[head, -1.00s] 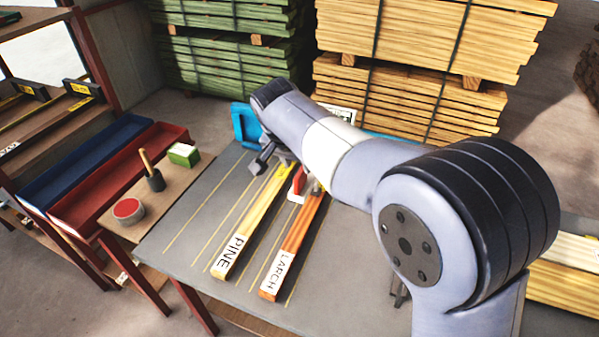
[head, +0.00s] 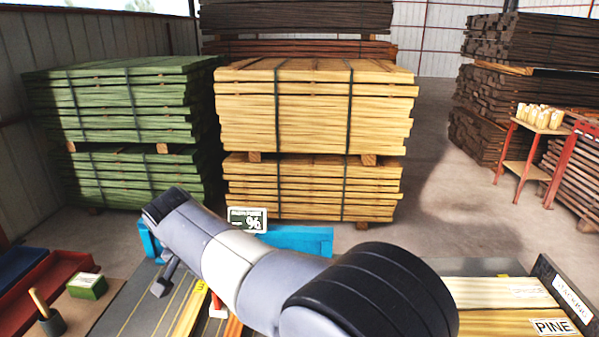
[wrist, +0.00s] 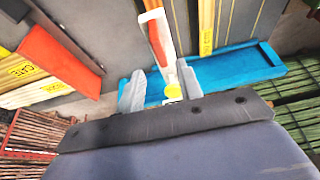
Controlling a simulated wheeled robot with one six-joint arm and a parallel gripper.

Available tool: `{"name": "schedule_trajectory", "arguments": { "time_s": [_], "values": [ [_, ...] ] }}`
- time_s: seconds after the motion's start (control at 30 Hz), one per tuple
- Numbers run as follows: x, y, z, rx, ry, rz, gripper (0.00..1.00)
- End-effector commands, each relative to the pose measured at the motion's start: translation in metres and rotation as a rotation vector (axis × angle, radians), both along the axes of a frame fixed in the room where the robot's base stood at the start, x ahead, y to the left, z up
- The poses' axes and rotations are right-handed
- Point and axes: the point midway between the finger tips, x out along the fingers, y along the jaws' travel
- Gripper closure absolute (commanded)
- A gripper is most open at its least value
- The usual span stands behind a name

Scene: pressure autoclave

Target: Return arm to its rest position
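My arm stretches over the grey workbench from lower right to upper left in the head view. My gripper (head: 163,279) hangs at its far end, small and partly hidden. In the wrist view my gripper (wrist: 161,88) shows two grey fingers spread apart, with nothing clearly held between them. Beyond the fingers, a red and white tool (wrist: 158,37) lies over the bench, with a yellow round part (wrist: 173,91) near its end. I cannot tell how far below the fingers it is.
Yellow (head: 315,110) and green (head: 120,105) timber stacks stand behind. A red tray (head: 45,290) and green box (head: 87,286) are at left. Pine boards (head: 510,325) are at right.

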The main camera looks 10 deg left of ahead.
Motion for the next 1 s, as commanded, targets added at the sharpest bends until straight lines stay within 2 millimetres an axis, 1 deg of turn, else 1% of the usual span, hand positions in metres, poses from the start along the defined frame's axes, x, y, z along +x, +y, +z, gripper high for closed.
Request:
{"name": "schedule_trajectory", "arguments": {
  "time_s": [0.03, 0.2, 0.3, 0.47, 0.63, 1.0],
  "values": [
    [0.004, -0.001, -0.01, -0.005, 0.004, -0.002, 0.65],
    [0.017, 0.0, -0.041, -0.004, 0.004, -0.003, 0.65],
    [0.024, 0.0, -0.057, -0.004, 0.004, -0.002, 0.65],
    [0.032, 0.0, -0.077, -0.003, 0.003, -0.002, 0.65],
    [0.032, -0.01, -0.076, 0.001, 0.0, -0.002, 0.65],
    [0.032, -0.012, -0.076, -0.001, 0.001, 0.0, 0.65]
  ]
}}
